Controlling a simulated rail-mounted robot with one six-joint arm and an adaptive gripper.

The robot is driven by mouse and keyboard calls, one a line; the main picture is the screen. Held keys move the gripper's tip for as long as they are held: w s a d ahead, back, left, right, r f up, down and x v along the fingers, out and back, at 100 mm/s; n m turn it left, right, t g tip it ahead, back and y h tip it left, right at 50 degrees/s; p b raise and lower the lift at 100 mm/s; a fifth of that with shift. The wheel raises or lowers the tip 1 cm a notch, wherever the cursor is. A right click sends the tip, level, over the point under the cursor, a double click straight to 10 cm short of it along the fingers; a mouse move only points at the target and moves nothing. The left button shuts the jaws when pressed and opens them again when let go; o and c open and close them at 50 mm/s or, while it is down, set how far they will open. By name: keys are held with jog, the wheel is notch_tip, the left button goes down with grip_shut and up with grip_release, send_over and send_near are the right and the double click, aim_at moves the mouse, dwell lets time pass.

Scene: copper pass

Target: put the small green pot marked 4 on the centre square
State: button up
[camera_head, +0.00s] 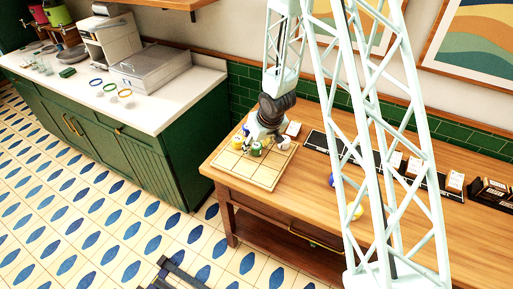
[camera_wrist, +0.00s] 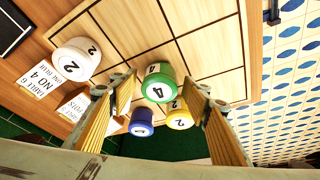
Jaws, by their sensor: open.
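The green pot marked 4 (camera_wrist: 158,88) stands at the wooden grid board in the wrist view, between the two fingers of my gripper (camera_wrist: 160,80). The fingers are apart, with gaps visible on both sides of the pot. The green pot (camera_head: 256,150) also shows in the head view, just below my gripper (camera_head: 266,138). The board (camera_wrist: 205,52) has dark lines dividing it into squares. Its near part (camera_head: 243,172) looks bare in the head view. I cannot tell for sure which square the green pot is on.
A blue pot (camera_wrist: 142,123) and a yellow pot marked 2 (camera_wrist: 180,116) are close to the green pot. A white pot marked 2 (camera_wrist: 76,60) is outside the left finger. Printed cards (camera_wrist: 50,78) lie beside the board. A dark strip (camera_head: 318,143) lies right of the board.

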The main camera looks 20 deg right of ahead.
jog(key=p+v, duration=0.3)
jog(key=v, duration=0.8)
jog(key=shift+s+r, duration=0.1)
jog(key=shift+s, duration=0.05)
jog(key=shift+d+r, duration=0.1)
dwell(0.6)
jog(key=s+d+r+m+h, duration=0.1)
jog(key=s+d+r, duration=0.1)
jog(key=s+r, duration=0.5)
jog(key=s+d+r+h, duration=0.1)
jog(key=s+r, duration=0.3)
jog(key=r, duration=0.8)
jog(key=s+d+r+m+h, duration=0.1)
jog(key=s+d+r, duration=0.1)
jog(key=s+r, duration=0.5)
jog(key=s+a+r, duration=0.2)
jog(key=s+r, duration=0.2)
jog(key=s, duration=0.4)
jog(key=s+a+r+y, duration=0.1)
jog(key=s+r, duration=0.3)
jog(key=s, duration=0.5)
jog(key=s+a+r+y, duration=0.1)
jog(key=s+a+r, duration=0.2)
jog(key=s, duration=0.6)
jog(key=shift+r+m, duration=0.3)
jog(key=shift+r, duration=0.15)
